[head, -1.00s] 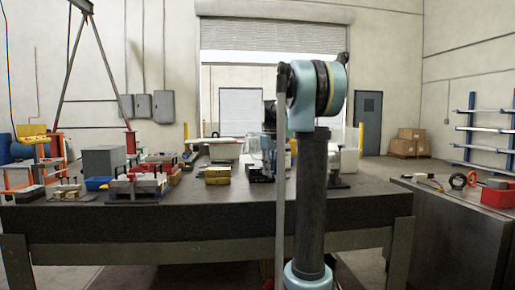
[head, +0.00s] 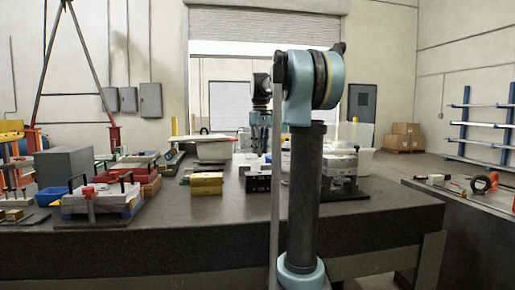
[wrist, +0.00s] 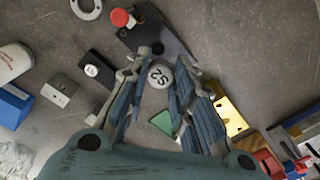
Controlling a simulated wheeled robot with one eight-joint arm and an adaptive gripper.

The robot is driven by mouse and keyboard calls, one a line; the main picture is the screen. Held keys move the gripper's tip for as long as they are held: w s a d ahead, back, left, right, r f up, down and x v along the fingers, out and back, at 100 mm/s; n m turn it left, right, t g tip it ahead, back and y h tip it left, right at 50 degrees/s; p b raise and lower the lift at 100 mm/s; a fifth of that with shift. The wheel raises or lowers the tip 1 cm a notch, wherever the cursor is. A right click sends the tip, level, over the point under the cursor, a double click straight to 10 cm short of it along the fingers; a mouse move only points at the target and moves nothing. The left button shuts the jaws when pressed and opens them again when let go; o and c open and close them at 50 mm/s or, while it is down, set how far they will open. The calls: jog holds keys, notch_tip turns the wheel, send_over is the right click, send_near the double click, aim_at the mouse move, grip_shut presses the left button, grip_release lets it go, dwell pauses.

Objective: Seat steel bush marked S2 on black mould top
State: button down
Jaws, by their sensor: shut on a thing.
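The steel bush marked S2 (wrist: 160,75) is a pale round piece held between the fingers of my gripper (wrist: 162,84), its marked end facing the wrist camera. My gripper (head: 260,145) hangs above the bench in the head view, partly beside my own arm; the bush cannot be made out there. A dark block (wrist: 168,42) lies beyond the fingertips in the wrist view. A black block (head: 257,182) stands on the bench below my gripper in the head view. I cannot tell for sure which of these is the black mould top.
Yellow blocks (head: 206,184) stand left of the black block. A clamp fixture (head: 100,206) is at the left and another (head: 343,174) at the right. In the wrist view, a red knob (wrist: 120,17), a grey block (wrist: 60,90) and a brass block (wrist: 232,116) lie around the gripper.

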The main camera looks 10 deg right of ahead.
jog(key=shift+w, duration=0.25)
jog(key=shift+f, duration=3)
jog(key=shift+f, duration=1.2)
jog(key=c, duration=1.3)
grip_release()
